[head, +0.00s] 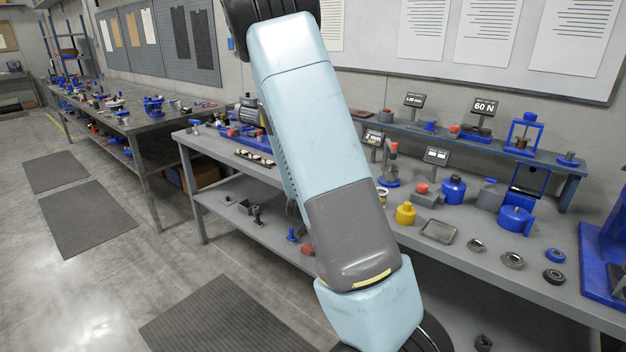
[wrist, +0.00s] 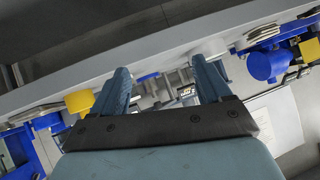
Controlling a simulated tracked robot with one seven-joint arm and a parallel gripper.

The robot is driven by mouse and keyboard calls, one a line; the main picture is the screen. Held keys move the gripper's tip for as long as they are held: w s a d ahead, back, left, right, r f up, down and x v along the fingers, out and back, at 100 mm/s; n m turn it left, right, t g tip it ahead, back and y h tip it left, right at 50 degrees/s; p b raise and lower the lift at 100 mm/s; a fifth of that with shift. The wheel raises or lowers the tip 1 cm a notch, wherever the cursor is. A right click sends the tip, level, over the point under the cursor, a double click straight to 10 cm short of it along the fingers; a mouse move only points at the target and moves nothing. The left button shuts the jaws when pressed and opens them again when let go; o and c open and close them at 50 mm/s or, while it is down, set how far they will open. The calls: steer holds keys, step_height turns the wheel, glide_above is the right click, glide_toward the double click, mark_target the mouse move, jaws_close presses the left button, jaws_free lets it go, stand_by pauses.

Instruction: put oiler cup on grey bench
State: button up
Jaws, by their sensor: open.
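The grey bench (head: 450,254) runs along the wall at the right in the head view, with many small items on its top. I cannot pick out the oiler cup for certain; a small yellow pot with a knob (head: 405,213) stands on the bench near the middle. A yellow piece also shows left of the fingers in the wrist view (wrist: 79,102), but I cannot tell if it is the same thing. My gripper (wrist: 163,76) is open in the wrist view, its two blue fingers apart with nothing held between them. In the head view it is out of sight.
On the bench are a shallow metal tray (head: 440,231), a blue pot (head: 514,218), several rings and a raised shelf (head: 470,140) with displays. A blue frame (head: 604,250) stands at the right end. Another bench (head: 140,118) is at the left, with open floor before it.

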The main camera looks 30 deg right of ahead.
steer(key=s+a+r+n+y, duration=0.2)
steer(key=a+r+n+y, duration=0.15)
steer(key=a+r, duration=0.45)
steer(key=s+a+r+n+y, duration=0.25)
steer(key=a+r+y, duration=0.25)
steer(key=a+r, duration=0.3)
steer(key=s+a+r+n, duration=0.1)
steer(key=s+r+n, duration=0.1)
steer(key=s+r, duration=0.2)
steer(key=s+a+r+n+g, duration=0.1)
steer(key=s+r+n, duration=0.1)
steer(key=s, duration=0.8)
steer(key=s+a+r+n, duration=0.1)
steer(key=s+r+n, duration=0.2)
steer(key=s+r, duration=0.2)
steer(key=shift+s+a+r, duration=0.35)
steer(key=shift+s, duration=0.75)
